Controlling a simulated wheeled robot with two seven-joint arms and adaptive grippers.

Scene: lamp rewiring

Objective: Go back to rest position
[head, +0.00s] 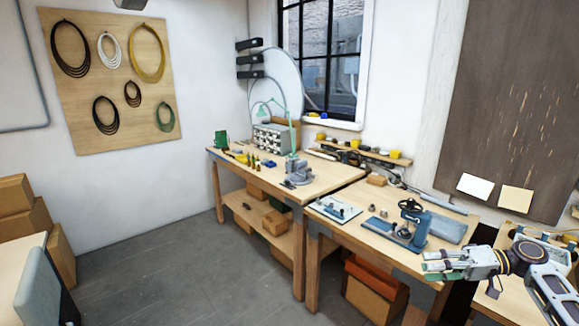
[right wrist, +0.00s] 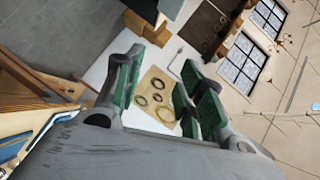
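My right gripper (head: 436,266) reaches in from the right edge in the head view, in front of the near workbench's right end. In the right wrist view its green-padded fingers (right wrist: 158,92) stand well apart with nothing between them, so it is open and empty. That view looks out over the room, with the wall board of cable coils (right wrist: 155,97) seen between the fingers. My left gripper does not show in either view.
A workbench (head: 345,236) with a blue press (head: 411,232) stands near my right gripper. A farther bench (head: 263,186) carries a green lamp (head: 284,122) and a vise (head: 298,173). Cardboard boxes (head: 22,207) stand at left. The grey floor (head: 180,265) between is clear.

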